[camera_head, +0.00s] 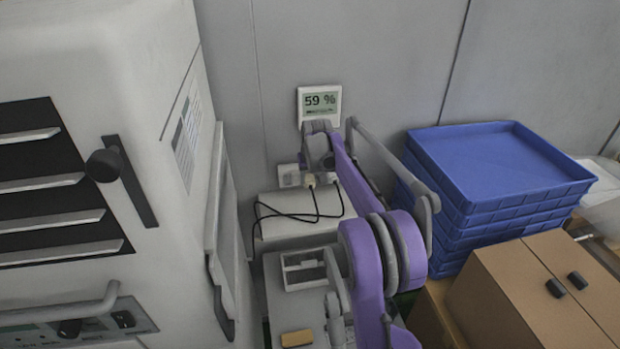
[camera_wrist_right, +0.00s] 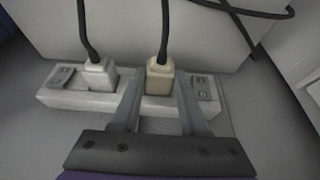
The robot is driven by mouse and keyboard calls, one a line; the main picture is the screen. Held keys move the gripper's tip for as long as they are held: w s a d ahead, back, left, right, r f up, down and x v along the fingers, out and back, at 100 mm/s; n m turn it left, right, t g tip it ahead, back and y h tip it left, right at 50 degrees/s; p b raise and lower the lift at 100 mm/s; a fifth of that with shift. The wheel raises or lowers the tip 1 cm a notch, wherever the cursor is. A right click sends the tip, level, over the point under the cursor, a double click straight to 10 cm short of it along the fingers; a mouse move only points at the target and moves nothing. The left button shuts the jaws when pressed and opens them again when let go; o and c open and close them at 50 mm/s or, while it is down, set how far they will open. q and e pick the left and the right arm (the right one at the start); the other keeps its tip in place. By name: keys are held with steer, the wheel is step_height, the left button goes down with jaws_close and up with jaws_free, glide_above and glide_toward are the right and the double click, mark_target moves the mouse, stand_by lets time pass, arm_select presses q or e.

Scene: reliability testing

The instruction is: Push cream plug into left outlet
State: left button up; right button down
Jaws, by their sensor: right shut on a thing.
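The cream plug (camera_wrist_right: 160,76) stands on a white outlet strip (camera_wrist_right: 65,98) in the right wrist view, with its black cable rising from its top. My right gripper (camera_wrist_right: 159,80) is shut on the cream plug, one finger on each side. A whiter plug (camera_wrist_right: 99,73) with its own black cable stands on the strip to the left of the cream one. Whether the cream plug is fully seated cannot be told. In the head view, my right gripper (camera_head: 320,180) is at the wall, and its arm hides part of the strip. My left gripper is not in view.
A wall display reading 59 % (camera_head: 320,102) is above the gripper. Stacked blue trays (camera_head: 495,165) and a brown cabinet (camera_head: 545,290) stand right. A large white machine (camera_head: 150,60) stands close on the left. Black cables (camera_head: 290,216) cross a pale box (camera_head: 285,232) below.

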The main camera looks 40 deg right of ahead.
steer(key=shift+w+d, duration=0.2)
steer(key=shift+w, duration=0.15)
stand_by(0.3)
steer(key=shift+c, duration=1.7)
jaws_free()
steer(key=v, duration=1.1)
steer(key=s+a+f+n, duration=0.1)
steer(key=s+a, duration=0.2)
steer(key=a, duration=0.3)
steer(key=s+a+n+t, duration=0.1)
steer(key=s+a, duration=0.2)
steer(key=a, duration=0.3)
steer(key=s+a+f+n, duration=0.1)
steer(key=s+a, duration=0.2)
steer(key=a, duration=0.3)
steer(key=s+a+f+n+y, duration=0.1)
steer(key=s+a+f, duration=0.5)
steer(key=s, duration=0.3)
steer(key=s+a+f+n+t+y, duration=0.1)
steer(key=s+a+f, duration=0.6)
steer(key=s+a, duration=0.1)
steer(key=shift+s+n, duration=0.4)
steer(key=shift+s, duration=0.05)
